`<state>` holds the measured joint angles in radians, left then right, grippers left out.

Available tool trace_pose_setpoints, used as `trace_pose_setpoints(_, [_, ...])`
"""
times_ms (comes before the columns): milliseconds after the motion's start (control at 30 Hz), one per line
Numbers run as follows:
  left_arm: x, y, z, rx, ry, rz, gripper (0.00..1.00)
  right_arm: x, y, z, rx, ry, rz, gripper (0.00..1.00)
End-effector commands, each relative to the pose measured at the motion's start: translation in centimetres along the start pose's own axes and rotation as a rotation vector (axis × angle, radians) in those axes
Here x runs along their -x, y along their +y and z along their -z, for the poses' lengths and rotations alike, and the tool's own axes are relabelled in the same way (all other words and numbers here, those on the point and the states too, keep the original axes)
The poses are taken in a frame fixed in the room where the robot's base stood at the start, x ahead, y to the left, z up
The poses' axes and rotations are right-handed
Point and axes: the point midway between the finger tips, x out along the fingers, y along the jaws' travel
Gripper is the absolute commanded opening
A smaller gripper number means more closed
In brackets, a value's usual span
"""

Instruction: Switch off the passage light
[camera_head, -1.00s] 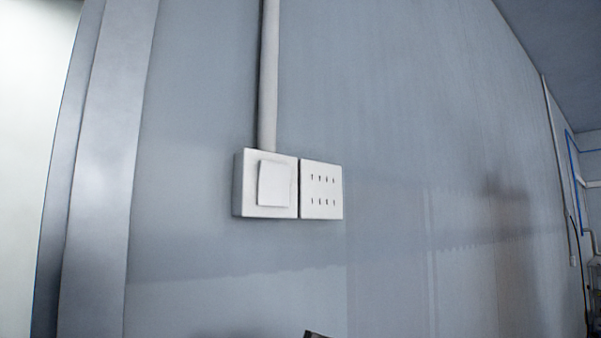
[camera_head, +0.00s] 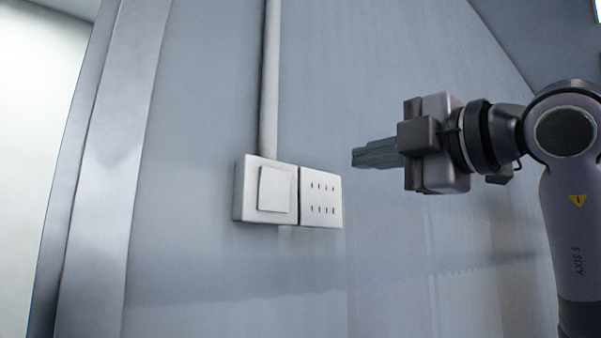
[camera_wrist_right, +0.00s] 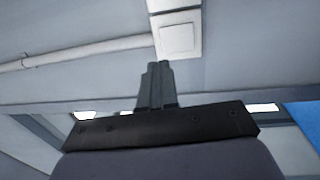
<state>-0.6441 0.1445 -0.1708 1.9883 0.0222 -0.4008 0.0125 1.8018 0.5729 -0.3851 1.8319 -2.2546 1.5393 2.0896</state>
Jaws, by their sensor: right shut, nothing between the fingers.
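The light switch (camera_head: 276,189) is a white square box with a raised rocker plate, fixed to the grey wall. In the right wrist view the switch (camera_wrist_right: 178,38) is at the top, just beyond the fingertips. My right gripper (camera_head: 355,158) is shut and empty, to the right of the switch and a little higher, pointing left. It looks apart from the switch in the head view. The shut fingers (camera_wrist_right: 158,66) also show in the right wrist view. My left gripper is not in view.
A white socket plate (camera_head: 320,198) with several slots adjoins the switch on its right. A pipe (camera_head: 270,80) runs up the wall from the switch. A metal door frame (camera_head: 105,170) stands at the left, beside a bright opening. The wall below is clear.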

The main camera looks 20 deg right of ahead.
Motion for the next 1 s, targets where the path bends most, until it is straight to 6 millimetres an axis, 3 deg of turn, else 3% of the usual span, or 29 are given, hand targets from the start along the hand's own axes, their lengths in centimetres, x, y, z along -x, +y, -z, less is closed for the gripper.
trace_pose_setpoints(300, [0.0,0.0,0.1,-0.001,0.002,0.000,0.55,-0.1,0.0,0.0,0.000,0.000,0.001,0.00])
trace_pose_setpoints(467, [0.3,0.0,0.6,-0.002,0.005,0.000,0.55,-1.4,0.1,0.0,-0.001,0.001,0.004,0.00])
trace_pose_setpoints(1000, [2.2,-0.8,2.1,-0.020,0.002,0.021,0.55,-11.9,0.3,0.1,0.001,0.002,0.004,0.00])
